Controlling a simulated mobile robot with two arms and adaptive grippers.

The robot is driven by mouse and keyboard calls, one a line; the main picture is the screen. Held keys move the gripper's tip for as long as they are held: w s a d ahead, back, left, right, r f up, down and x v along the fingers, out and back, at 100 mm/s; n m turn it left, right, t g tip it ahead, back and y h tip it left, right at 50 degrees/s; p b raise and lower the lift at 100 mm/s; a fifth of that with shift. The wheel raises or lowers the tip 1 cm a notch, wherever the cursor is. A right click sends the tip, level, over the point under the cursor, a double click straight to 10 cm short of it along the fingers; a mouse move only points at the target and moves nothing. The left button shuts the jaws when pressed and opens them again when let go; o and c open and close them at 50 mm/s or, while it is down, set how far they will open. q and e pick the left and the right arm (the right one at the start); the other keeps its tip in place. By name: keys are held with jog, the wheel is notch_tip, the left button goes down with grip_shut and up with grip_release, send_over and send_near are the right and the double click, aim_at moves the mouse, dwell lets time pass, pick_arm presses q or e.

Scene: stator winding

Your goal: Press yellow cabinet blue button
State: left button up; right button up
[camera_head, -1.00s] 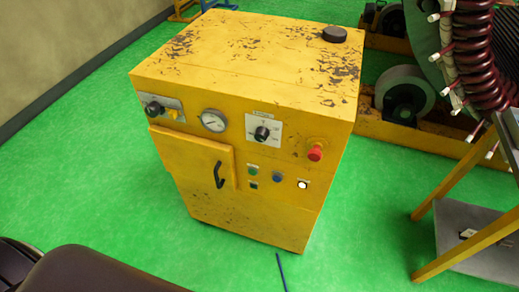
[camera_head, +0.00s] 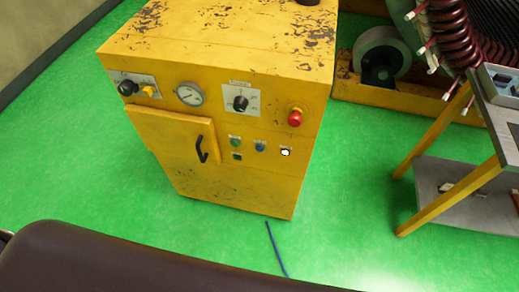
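The yellow cabinet (camera_head: 235,185) stands upright on the green floor, its worn front facing me. The small round blue button (camera_head: 260,147) is on the front panel's lower right part. A green button (camera_head: 235,142) is to its left and a white lit button (camera_head: 286,152) to its right. A red knob-shaped button (camera_head: 295,117) sits above them. Nothing covers the blue button. Neither of my grippers shows in the head view.
A dark brown rounded surface (camera_head: 130,262) fills the lower left foreground. A yellow-legged table (camera_head: 440,170) stands at the right. A blue rod-like thing (camera_head: 276,248) lies on the floor before the cabinet. Green floor (camera_head: 350,205) is clear between cabinet and table.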

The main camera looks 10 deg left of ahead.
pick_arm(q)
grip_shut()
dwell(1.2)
